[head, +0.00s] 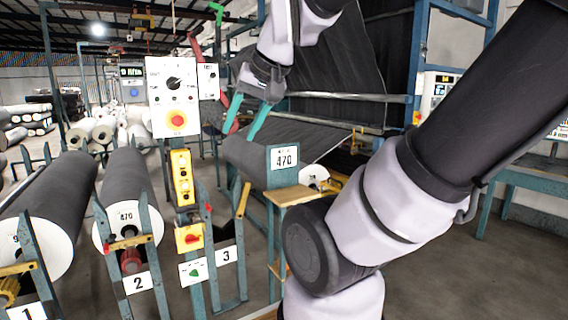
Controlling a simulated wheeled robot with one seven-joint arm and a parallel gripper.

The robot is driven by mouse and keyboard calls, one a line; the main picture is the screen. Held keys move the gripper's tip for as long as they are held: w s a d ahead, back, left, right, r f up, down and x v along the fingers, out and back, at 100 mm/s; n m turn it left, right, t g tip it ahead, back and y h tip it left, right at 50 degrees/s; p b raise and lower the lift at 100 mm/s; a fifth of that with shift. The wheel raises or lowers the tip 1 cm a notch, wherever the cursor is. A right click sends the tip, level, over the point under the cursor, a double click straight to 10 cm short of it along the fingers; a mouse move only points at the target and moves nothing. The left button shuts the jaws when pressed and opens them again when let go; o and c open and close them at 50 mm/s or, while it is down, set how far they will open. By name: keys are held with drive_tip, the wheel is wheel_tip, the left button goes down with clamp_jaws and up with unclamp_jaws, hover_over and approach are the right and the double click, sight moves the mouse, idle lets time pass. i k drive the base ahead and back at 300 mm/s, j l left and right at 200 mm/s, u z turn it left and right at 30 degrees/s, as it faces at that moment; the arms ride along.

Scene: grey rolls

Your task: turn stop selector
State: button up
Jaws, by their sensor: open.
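A white control panel (158,98) stands on a post left of centre in the head view. It carries a black rotary selector knob (174,84) with small labels around it. Lower on the post, a yellow box holds a red rotary switch (193,239). The labels are too small to read, so I cannot tell which control is the stop selector. My gripper (240,137) is open and empty, its teal fingers pointing down, to the right of the panel and apart from it in the picture.
A yellow button box (182,178) hangs below the panel. A small white box (208,82) adjoins the panel's right side. Large grey rolls (128,185) rest in blue stands at left. A grey roll marked 470 (245,158) lies behind my gripper. Bare floor (440,270) shows at right.

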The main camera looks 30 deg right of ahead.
sight(172, 83)
drive_tip(key=i+j+u, duration=0.1)
drive_tip(key=i+j, duration=0.15)
drive_tip(key=j, duration=0.25)
drive_tip(key=i+j+u, duration=0.15)
drive_tip(key=j, duration=0.3)
drive_tip(key=i+j+u, duration=0.1)
drive_tip(key=i+j, duration=0.25)
drive_tip(key=i+j+u, duration=0.15)
drive_tip(key=i+j, duration=0.15)
drive_tip(key=j, duration=0.2)
drive_tip(key=z, duration=1.5)
